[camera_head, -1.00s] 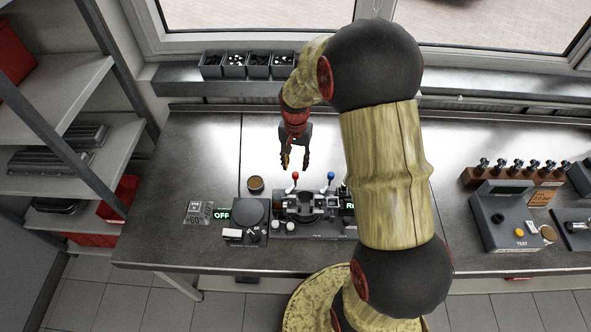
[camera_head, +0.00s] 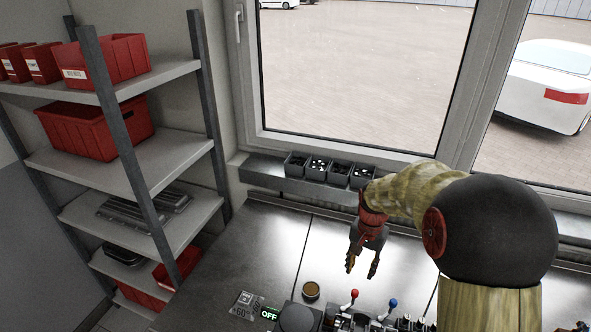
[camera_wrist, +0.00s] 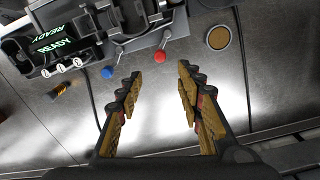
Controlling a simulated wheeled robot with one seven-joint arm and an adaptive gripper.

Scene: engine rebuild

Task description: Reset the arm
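My gripper (camera_head: 362,262) hangs over the metal workbench (camera_head: 262,240), fingers pointing down. Its fingers are apart with nothing between them, and they also show open in the wrist view (camera_wrist: 158,95). In the wrist view, a fixture (camera_wrist: 105,25) with a red-knobbed lever (camera_wrist: 160,57), a blue-knobbed lever (camera_wrist: 107,72) and a lit READY display (camera_wrist: 52,38) lies beyond the fingertips. The gripper is apart from these. In the head view the lower part of the fixture is cut off by the picture's bottom edge.
Several small dark bins (camera_head: 340,175) sit on the ledge below the window. A shelf rack (camera_head: 150,160) with red bins (camera_head: 95,130) stands at the left. The bench around the gripper is mostly clear.

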